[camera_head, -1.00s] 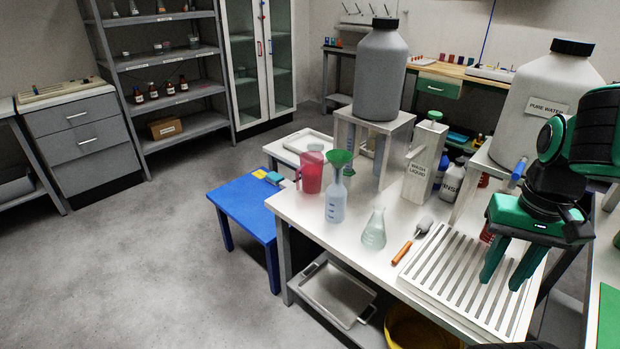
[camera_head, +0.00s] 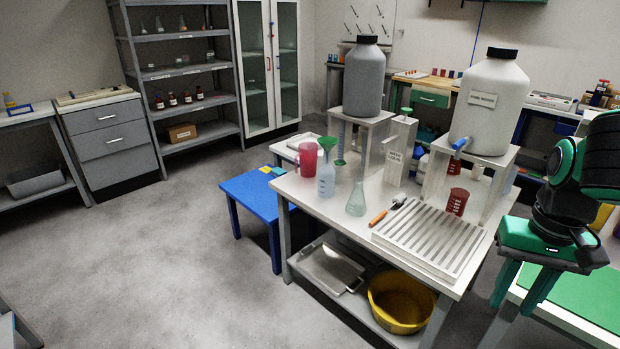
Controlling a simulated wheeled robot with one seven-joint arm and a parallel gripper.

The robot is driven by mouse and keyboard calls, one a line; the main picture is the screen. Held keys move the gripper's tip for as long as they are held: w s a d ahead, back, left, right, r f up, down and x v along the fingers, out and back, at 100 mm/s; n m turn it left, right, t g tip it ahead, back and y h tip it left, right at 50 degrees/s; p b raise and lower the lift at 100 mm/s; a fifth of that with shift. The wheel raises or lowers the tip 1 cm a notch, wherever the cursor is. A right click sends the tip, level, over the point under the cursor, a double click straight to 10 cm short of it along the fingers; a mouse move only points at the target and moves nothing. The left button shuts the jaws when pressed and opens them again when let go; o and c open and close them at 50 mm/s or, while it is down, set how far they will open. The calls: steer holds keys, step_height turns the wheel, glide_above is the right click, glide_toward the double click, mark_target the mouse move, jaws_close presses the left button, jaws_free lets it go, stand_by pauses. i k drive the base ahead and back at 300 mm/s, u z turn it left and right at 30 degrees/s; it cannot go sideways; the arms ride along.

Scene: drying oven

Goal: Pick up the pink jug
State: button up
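The pink jug (camera_head: 307,160) stands upright at the far left corner of the white table (camera_head: 314,203), its handle toward the left. A clear bottle with a green funnel (camera_head: 326,181) stands just right of it and partly in front. My gripper (camera_head: 520,288) is at the right of the view, fingers pointing down. Its two green fingers are apart, with nothing seen between them. It is well away from the jug, past the right side of the white table.
A conical flask (camera_head: 356,199), an orange-handled brush (camera_head: 379,218) and a slatted rack (camera_head: 430,238) are on the table. A red beaker (camera_head: 457,201) stands near the pure-water tank (camera_head: 488,107). A blue table (camera_head: 250,198) adjoins at left. The floor at left is clear.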

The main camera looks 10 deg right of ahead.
mark_target(307, 154)
steer(key=z, duration=0.35)
steer(key=k, duration=0.15)
steer(key=u, duration=1.15)
steer(key=i, duration=2.25)
steer(key=z, duration=0.7)
steer(key=i, duration=0.3)
steer(key=z, duration=0.15)
